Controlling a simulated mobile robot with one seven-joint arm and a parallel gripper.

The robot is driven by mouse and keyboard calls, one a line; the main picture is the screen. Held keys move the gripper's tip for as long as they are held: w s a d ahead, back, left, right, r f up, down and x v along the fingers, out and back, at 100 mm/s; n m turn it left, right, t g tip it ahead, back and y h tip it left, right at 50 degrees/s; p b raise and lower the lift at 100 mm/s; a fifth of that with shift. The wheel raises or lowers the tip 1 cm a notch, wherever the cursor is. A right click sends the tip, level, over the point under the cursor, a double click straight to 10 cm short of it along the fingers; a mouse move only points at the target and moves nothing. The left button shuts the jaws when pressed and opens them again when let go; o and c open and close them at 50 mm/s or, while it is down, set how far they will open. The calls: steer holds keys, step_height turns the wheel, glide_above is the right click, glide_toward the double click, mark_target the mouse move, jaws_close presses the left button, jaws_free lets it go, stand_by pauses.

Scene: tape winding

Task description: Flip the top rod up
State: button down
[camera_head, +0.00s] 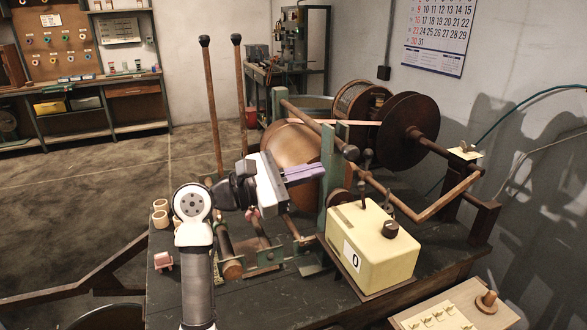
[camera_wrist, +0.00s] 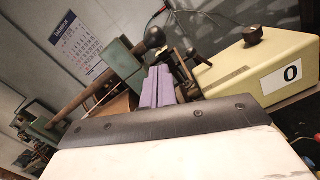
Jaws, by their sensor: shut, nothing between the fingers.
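A winding machine stands on the dark workbench. My gripper (camera_head: 322,170) has purple fingers, shut and empty, pointing right beside the green upright (camera_head: 328,165). In the head view the fingertips are just below and left of the knob. Contact with the rod cannot be told. The fingers show in the wrist view (camera_wrist: 160,80).
Large brown reels (camera_head: 405,130) and a bent handle bar (camera_head: 450,195) are farther right. Two upright sticks (camera_head: 212,105) rise behind my arm.

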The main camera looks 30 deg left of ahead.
steer(key=shift+p+x, duration=0.65)
steer(key=shift+x, duration=1.7)
steer(key=shift+r, duration=0.15)
